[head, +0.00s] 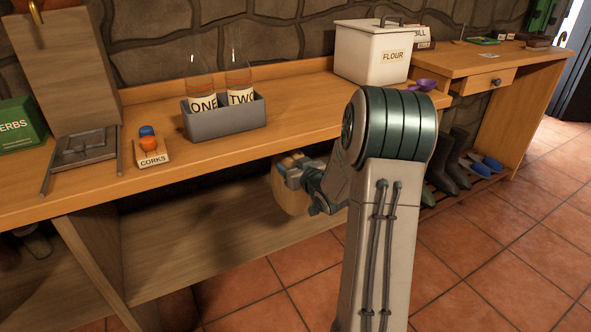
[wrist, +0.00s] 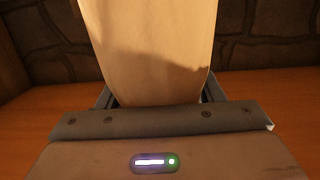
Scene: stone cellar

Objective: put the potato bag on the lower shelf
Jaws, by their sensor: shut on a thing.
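The potato bag (head: 290,194) is a tan, upright bag, partly hidden behind my arm in the head view. In the wrist view the pale bag (wrist: 150,50) fills the middle between the jaws. My gripper (head: 292,168) is shut on the bag near its top, below the level of the counter top. The lower shelf (head: 190,245) is a wooden board under the counter, with a bare stretch to the left of the bag. Whether the bag touches the shelf cannot be told.
The wooden counter (head: 300,100) lies just above my gripper. On it stand a grey bottle holder (head: 225,122), a flour bin (head: 372,55) and a corks tray (head: 153,157). A wooden upright (head: 90,255) bounds the shelf on the left. Boots (head: 447,165) stand to the right.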

